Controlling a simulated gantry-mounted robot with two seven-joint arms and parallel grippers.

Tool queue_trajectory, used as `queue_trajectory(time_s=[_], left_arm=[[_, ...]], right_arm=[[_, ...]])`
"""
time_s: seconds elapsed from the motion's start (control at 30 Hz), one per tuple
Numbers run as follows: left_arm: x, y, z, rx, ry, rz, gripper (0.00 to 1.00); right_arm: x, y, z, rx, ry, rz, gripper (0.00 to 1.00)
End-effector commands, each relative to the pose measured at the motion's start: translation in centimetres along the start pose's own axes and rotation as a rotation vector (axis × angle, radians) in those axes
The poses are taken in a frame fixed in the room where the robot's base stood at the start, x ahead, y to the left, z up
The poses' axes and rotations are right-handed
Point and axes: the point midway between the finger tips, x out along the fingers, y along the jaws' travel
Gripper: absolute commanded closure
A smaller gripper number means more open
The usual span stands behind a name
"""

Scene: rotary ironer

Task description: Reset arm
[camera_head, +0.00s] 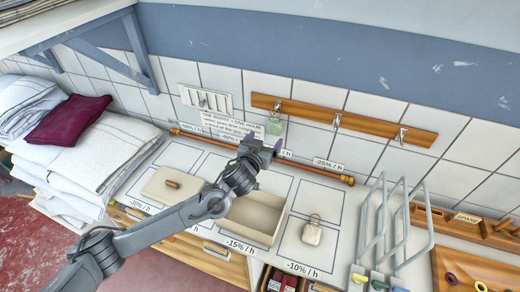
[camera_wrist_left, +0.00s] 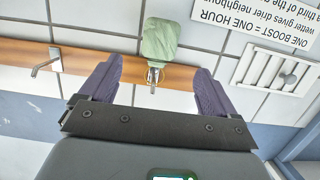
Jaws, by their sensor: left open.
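My left arm (camera_head: 200,208) reaches in from the lower left. Its gripper (camera_head: 264,148) is above the back of the worktop, near the tiled wall. In the left wrist view the two dark purple fingers (camera_wrist_left: 155,80) are spread apart with nothing held between them. A green tag (camera_wrist_left: 160,40) on a metal ring hangs from the wooden hook rail (camera_wrist_left: 125,68). It appears between the fingers in that picture, and how far off it is I cannot tell. The green tag also shows in the head view (camera_head: 275,127), just above the gripper. My right gripper is not in view.
An open beige box (camera_head: 252,216) lies under the forearm, with a beige lid (camera_head: 170,186) to its left. A small cream tag (camera_head: 312,232) lies in a marked square. A grey metal rack (camera_head: 395,228) stands to the right. Folded linens (camera_head: 95,150) are stacked at left.

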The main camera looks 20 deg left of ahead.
Motion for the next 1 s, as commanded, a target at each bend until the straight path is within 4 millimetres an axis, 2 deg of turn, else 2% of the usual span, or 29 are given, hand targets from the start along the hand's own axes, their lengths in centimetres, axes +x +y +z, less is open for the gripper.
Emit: queue_trajectory(time_s=[0.2,0.43,0.57,0.63,0.77,0.9,1.0], left_arm=[[-2.6,0.0,0.2,0.001,0.000,0.002,0.10],[-4.0,0.2,0.2,0.000,-0.007,0.002,0.10],[-5.2,1.2,1.6,0.002,-0.058,0.016,0.10],[-6.5,2.2,3.1,0.004,-0.109,0.027,0.10],[-10.4,4.0,6.6,0.014,-0.249,0.057,0.10],[-16.2,5.0,10.5,0.034,-0.432,0.091,0.10],[-20.8,4.7,12.8,0.054,-0.565,0.109,0.10]], right_arm=[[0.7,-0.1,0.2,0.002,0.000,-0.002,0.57],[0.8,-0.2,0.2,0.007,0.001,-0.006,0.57],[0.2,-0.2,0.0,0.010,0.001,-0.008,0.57],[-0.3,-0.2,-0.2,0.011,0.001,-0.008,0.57],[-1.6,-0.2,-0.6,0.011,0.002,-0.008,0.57],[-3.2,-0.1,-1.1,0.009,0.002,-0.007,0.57],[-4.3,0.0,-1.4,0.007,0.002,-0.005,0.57]])
